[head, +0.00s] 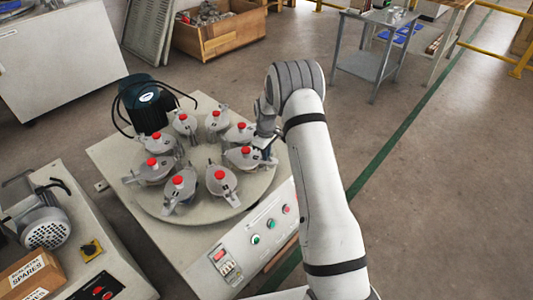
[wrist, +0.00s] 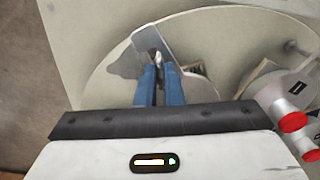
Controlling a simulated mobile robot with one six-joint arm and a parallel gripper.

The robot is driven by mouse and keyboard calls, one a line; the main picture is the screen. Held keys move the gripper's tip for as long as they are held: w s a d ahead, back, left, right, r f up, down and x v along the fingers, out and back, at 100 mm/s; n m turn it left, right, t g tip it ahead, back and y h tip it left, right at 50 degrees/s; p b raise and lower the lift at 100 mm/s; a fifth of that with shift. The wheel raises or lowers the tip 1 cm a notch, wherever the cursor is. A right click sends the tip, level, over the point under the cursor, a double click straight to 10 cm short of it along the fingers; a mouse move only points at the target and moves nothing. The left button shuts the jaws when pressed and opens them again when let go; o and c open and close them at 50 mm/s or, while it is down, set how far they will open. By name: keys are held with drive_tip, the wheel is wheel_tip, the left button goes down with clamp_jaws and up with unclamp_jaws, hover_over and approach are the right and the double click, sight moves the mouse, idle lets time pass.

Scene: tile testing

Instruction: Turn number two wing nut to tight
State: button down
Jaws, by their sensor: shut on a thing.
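A round turntable (head: 215,203) carries several grey clamped pots with red knobs. My gripper (wrist: 158,72), with blue fingers, is at the turntable's right edge, beside a pot (head: 245,157) in the head view. In the wrist view the fingers are shut on a small metal wing nut (wrist: 155,56) at a grey clamp arm (wrist: 151,38). The fingers hide part of the nut, so its exact angle is unclear. No number is readable beside it. My arm hides part of the gripper in the head view.
A black motor (head: 146,103) with cables stands at the turntable's back left. Red knobs (wrist: 293,122) stand close to the right of my gripper in the wrist view. A panel with buttons (head: 255,240) fronts the machine. Open floor lies to the right.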

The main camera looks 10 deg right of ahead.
drive_tip(key=shift+m, duration=0.3)
drive_tip(key=m+p, duration=0.1)
drive_tip(key=m, duration=0.1)
drive_tip(key=shift+m, duration=0.4)
drive_tip(key=m+p, duration=0.1)
drive_tip(key=m, duration=0.2)
drive_tip(key=shift+m, duration=0.3)
drive_tip(key=m, duration=0.3)
drive_tip(key=shift+m, duration=0.3)
drive_tip(key=shift+m+p, duration=0.45)
drive_tip(key=shift+m, duration=1.15)
drive_tip(key=c, duration=1.6)
unclamp_jaws()
drive_tip(key=shift+o, duration=0.2)
